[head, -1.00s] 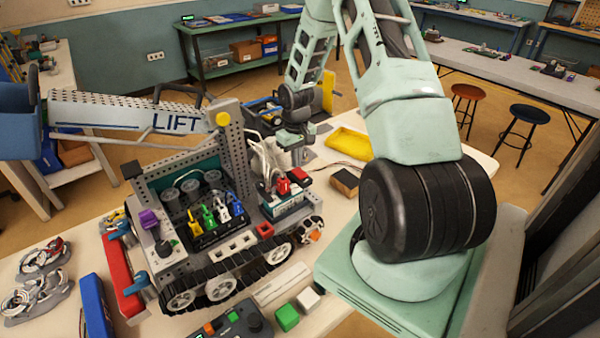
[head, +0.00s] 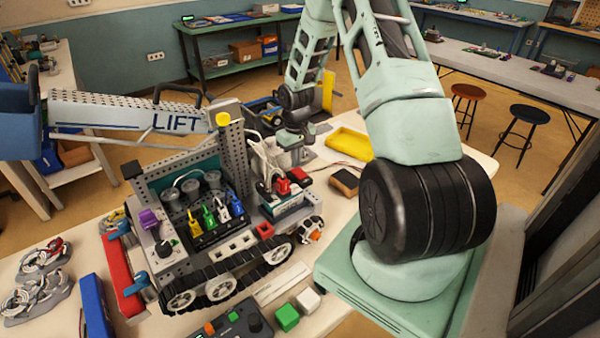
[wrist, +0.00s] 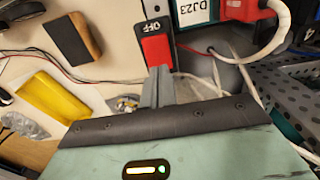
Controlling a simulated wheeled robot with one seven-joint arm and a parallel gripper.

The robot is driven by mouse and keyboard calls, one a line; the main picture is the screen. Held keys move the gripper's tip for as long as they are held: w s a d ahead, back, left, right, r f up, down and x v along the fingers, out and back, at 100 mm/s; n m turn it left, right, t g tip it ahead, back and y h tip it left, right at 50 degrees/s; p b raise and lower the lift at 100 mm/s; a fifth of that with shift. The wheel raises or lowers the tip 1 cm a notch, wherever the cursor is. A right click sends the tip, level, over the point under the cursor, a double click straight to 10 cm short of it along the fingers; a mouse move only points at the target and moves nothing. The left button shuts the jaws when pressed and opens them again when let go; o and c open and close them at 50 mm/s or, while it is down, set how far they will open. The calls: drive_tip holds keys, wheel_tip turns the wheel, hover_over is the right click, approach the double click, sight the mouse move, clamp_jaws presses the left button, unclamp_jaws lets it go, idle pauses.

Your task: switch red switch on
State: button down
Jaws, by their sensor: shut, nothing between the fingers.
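The red switch (wrist: 156,50) shows in the wrist view, just beyond my fingertips. Its dark end carries the word OFF, which is exposed. It also shows in the head view (head: 299,176) on the right side of the tracked robot model (head: 185,268), beside a red plug (head: 283,187). My gripper (wrist: 159,76) is shut and empty. Its fingertips are at the near end of the red switch; I cannot tell whether they touch it. In the head view my gripper (head: 296,152) is small, behind the switch area, with its tips hard to make out.
A grey perforated plate (wrist: 290,85) is close on the right. A yellow tray (head: 350,143) and a brown-and-black block (head: 344,181) lie on the table.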

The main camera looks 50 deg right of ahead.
sight(297, 169)
drive_tip(key=shift+f+b, duration=0.6)
drive_tip(key=shift+f, duration=0.35)
idle(0.7)
drive_tip(key=shift+r, duration=0.15)
drive_tip(key=shift+r+p, duration=2.8)
drive_tip(key=shift+r, duration=0.6)
